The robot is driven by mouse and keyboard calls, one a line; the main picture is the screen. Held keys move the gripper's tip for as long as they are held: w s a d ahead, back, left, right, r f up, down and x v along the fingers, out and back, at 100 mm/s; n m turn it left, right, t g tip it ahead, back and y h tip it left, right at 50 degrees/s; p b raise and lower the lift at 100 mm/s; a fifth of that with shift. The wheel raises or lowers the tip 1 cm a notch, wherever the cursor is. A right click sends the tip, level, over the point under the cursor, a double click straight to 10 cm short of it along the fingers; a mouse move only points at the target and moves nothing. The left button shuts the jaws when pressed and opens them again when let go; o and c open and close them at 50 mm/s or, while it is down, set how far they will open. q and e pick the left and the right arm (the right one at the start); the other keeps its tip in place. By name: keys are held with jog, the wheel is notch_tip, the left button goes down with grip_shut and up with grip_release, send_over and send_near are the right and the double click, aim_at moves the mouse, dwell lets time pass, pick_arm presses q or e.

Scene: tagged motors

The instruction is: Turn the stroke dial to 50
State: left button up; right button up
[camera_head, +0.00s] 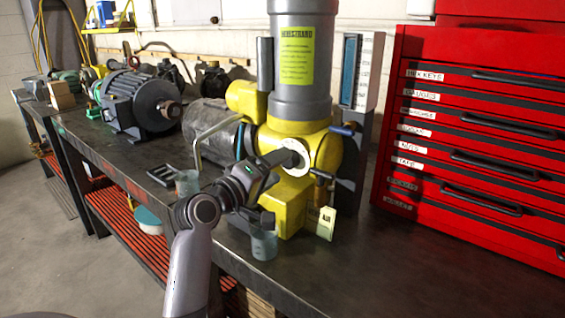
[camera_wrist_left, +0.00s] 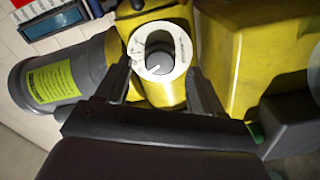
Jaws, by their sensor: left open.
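The stroke dial is on the front of a yellow pump body (camera_head: 292,198) with a grey upright cylinder on top. In the left wrist view the dial is a round grey knob (camera_wrist_left: 160,60) with a short white pointer line, inside a white scale plate (camera_wrist_left: 178,72). The scale's numbers are too small to read. In the head view the scale plate (camera_head: 327,155) is partly hidden by my gripper. My left gripper (camera_head: 284,160) is open in front of the dial; in the wrist view its fingers (camera_wrist_left: 162,84) lie to either side of the knob. My right gripper does not show.
A pale tag (camera_head: 326,223) hangs at the pump's lower right. A dark motor (camera_head: 139,103) is on the left, and a red tool cabinet (camera_head: 480,140) on the right.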

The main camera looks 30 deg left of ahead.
pick_arm(q)
jog(key=shift+w+d, duration=0.15)
jog(key=shift+w, duration=1.15)
jog(key=shift+c, duration=0.4)
jog(key=c, duration=1)
jog(key=shift+m+p, duration=0.7)
jog(key=shift+m, duration=1.9)
jog(key=o, duration=1.1)
jog(key=shift+s+a+b, duration=0.2)
jog(key=shift+s+b, duration=0.05)
jog(key=shift+s, duration=1.55)
jog(key=shift+s+a+b, duration=0.15)
jog(key=shift+s+b, duration=0.1)
jog(key=shift+s, duration=1.55)
